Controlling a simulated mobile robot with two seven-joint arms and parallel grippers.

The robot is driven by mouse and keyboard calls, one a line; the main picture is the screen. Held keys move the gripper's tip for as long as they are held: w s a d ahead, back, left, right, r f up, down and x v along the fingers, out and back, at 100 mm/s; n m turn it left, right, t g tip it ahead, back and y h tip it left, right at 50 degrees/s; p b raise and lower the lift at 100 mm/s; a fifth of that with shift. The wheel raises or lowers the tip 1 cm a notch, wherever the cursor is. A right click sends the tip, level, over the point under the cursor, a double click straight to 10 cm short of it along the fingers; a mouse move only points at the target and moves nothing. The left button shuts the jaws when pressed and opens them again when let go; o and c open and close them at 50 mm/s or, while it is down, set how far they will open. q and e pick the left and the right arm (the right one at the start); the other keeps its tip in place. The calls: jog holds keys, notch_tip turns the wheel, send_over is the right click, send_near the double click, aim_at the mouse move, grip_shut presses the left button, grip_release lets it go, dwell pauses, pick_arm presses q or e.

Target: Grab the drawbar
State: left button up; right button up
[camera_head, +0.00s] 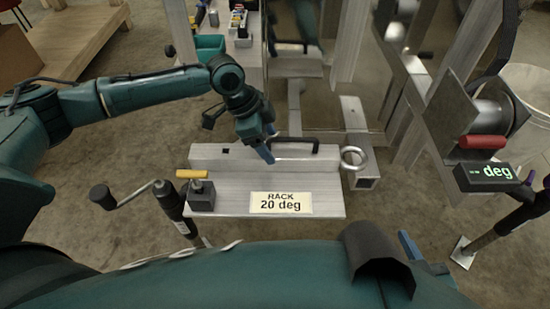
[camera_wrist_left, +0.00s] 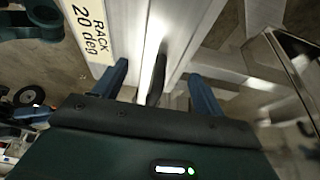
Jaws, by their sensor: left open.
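The drawbar appears to be the pale aluminium beam (camera_head: 318,180) with a "RACK 20 deg" label (camera_head: 281,203), a black handle (camera_head: 300,141) along its far edge and a metal ring (camera_head: 354,158) at its right end. My left gripper (camera_head: 266,151) is open and empty, pointing down at the handle's left part. In the left wrist view, the fingers (camera_wrist_left: 160,88) stand apart with the dark handle (camera_wrist_left: 157,82) seen between them; contact cannot be told. A blue fingertip (camera_head: 410,246) at the lower right seems to belong to my right gripper; its jaws are mostly hidden.
A small block with a yellow handle (camera_head: 192,174) sits on the beam's left end, beside a crank jack (camera_head: 172,205). A winch with a red grip (camera_head: 482,142) and a "deg" display (camera_head: 488,176) stands at the right.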

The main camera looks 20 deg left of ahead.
aim_at(280, 152)
pick_arm(q)
jog(key=x, duration=0.3)
jog(key=shift+f+b, duration=0.2)
jog(key=shift+b, duration=0.1)
jog(key=shift+s, duration=0.1)
jog(key=shift+c, duration=0.2)
grip_shut()
jog(key=shift+r, duration=0.25)
